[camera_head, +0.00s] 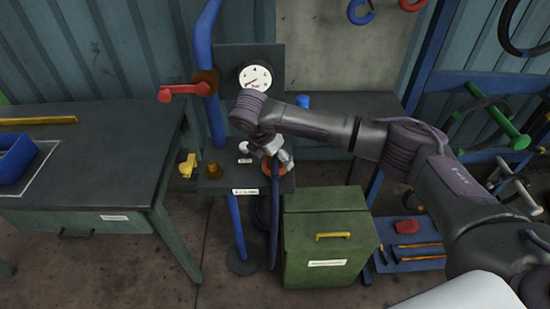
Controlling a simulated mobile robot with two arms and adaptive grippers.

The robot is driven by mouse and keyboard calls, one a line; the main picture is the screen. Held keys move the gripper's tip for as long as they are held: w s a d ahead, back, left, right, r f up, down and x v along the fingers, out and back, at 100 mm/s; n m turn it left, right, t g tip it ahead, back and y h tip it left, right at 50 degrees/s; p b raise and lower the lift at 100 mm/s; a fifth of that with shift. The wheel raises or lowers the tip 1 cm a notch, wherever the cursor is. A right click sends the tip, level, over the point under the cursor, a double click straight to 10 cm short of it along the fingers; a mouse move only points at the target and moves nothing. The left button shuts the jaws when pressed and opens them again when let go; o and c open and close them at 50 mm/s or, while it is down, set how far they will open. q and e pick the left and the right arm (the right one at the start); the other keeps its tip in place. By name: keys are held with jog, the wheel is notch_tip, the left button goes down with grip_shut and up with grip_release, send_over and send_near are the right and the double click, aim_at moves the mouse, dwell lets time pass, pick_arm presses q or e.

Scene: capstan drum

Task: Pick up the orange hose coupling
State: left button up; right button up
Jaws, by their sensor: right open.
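The orange hose coupling (272,169) is on the small dark shelf (243,184) in front of the pressure gauge, near its right end. It is partly hidden by my right gripper (284,160), which comes in from the right and points down at it. The right gripper is open, with its fingers over or beside the coupling; I cannot tell whether they touch it. My left gripper is out of view.
A red-handled valve (186,91) and blue pipe (211,110) rise behind. A green box (327,244) stands below right. A workbench (95,155) fills the left.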

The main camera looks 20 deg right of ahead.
jog(key=c, duration=1.5)
jog(key=shift+o, duration=0.2)
jog(key=shift+w+r, duration=0.1)
jog(key=shift+r, duration=0.45)
notch_tip(320, 180, up, 2)
jog(key=shift+r+b, duration=0.25)
jog(key=shift+b, duration=0.35)
jog(key=s+d+r+b, duration=0.1)
jog(key=s+d+r, duration=0.6)
jog(key=d, duration=0.2)
jog(key=shift+d+r+b, duration=0.25)
jog(key=shift+b, duration=0.1)
